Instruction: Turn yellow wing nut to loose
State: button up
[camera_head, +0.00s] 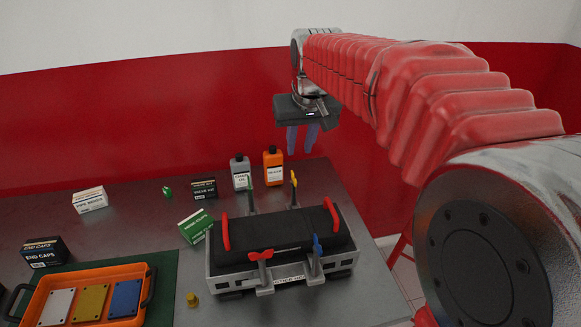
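The yellow wing nut (294,179) sits on top of an upright post at the back of the grey battery tray (232,283). It is small in view, and its exact turn angle is hard to tell. A black battery (280,236) with red end handles lies in the tray. My gripper (301,150) hangs in the air with its fingers pointing down, above the yellow wing nut in the picture and apart from it. A gap shows between the two fingers, and nothing is between them.
Red (261,256), blue (317,243) and green (250,176) wing nuts stand on other posts. Orange (273,166) and grey (240,173) bottles stand close behind the tray. Small boxes, a brass-coloured knob (192,300) and an orange tray (140,270) are left. The table's right edge is near.

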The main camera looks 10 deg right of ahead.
aim_at(294, 176)
jog(key=shift+f, duration=0.15)
jog(key=x, duration=1.3)
jog(key=shift+w+f, duration=0.15)
jog(key=shift+f, duration=0.05)
jog(key=shift+c, duration=0.2)
grip_shut()
jog(key=shift+d, duration=0.1)
